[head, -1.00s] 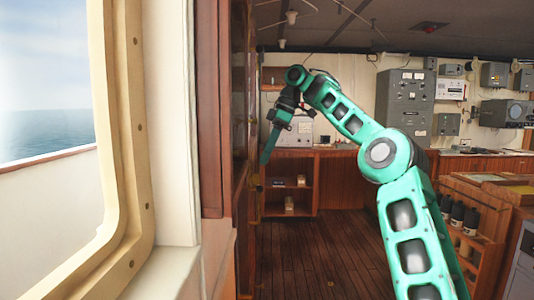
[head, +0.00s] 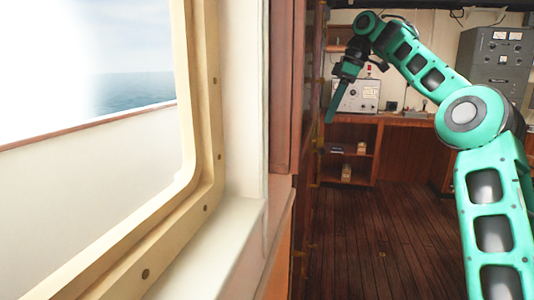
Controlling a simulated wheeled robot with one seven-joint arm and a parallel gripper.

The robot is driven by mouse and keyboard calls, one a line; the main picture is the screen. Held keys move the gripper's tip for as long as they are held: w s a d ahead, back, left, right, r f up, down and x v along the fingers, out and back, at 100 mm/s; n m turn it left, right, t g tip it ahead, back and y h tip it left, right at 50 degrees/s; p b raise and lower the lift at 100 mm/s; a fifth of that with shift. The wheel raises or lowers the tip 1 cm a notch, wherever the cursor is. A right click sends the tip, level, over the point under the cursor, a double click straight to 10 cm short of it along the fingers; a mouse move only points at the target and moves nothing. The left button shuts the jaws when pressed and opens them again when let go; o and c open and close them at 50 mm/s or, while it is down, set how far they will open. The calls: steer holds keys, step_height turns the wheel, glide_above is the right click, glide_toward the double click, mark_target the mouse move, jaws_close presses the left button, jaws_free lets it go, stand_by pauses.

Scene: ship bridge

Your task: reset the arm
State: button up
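My arm, green with dark inserts, rises along the right side of the head view and bends back toward the upper middle. My gripper (head: 331,106) hangs at the end of it, pointing down, with one long green finger showing. It is beside the dark wooden frame on its left, and I cannot tell whether it touches. The other finger is hidden or too hard to make out, so its opening is unclear. Nothing shows held in it.
A large window (head: 205,130) with a cream frame and a white sill (head: 215,240) fills the left. A wooden shelf unit (head: 365,150) with a grey instrument box (head: 358,96) stands at the back. A grey cabinet (head: 497,60) is at upper right. The plank floor (head: 375,245) is clear.

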steer(key=s+d+f+m+h, duration=0.1)
steer(key=s+d+f+m, duration=0.4)
steer(key=s+f, duration=0.5)
steer(key=s+d+f+m+h, duration=0.1)
steer(key=s+d+f+m, duration=0.4)
steer(key=s, duration=1.7)
steer(key=s+d+f+m+g+h, duration=0.1)
steer(key=s+d+f+m, duration=0.5)
steer(key=s+f+m, duration=0.4)
steer(key=s+f, duration=0.5)
steer(key=s, duration=0.2)
steer(key=shift+h, duration=0.3)
